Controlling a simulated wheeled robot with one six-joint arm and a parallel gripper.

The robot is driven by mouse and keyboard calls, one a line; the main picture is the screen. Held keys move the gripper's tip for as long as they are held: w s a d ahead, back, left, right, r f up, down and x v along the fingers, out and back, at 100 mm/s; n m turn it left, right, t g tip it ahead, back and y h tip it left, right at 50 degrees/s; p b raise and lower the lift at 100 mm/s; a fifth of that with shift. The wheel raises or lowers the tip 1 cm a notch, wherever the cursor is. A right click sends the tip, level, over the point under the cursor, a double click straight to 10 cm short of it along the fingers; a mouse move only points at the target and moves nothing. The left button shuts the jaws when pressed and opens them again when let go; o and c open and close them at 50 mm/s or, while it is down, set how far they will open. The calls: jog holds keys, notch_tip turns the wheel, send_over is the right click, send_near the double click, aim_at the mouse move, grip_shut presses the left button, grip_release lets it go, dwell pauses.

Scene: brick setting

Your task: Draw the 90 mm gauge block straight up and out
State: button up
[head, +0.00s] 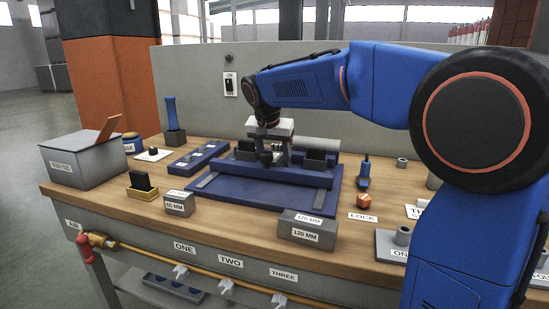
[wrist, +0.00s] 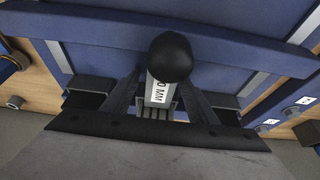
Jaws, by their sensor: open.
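The gauge block (wrist: 158,92) shows in the wrist view as a grey piece with a white label, of which I can read only "0 MM". It sits between my two dark fingers in the blue fixture (wrist: 230,58). A black round knob (wrist: 170,57) covers one end of the label. My gripper (wrist: 160,98) is open, one finger on each side of the block, with contact not clear. In the head view my gripper (head: 275,158) points down over the blue fixture (head: 262,200), and the block there is mostly hidden by the fingers.
A 120 MM block (head: 308,230) and a smaller labelled block (head: 179,204) stand at the bench front. A grey box (head: 85,165) stands left. A panel (head: 200,100) rises behind.

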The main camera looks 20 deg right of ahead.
aim_at(275, 155)
jog(key=shift+c, duration=0.3)
grip_shut()
jog(key=shift+r, duration=0.45)
jog(key=shift+r, duration=3.1)
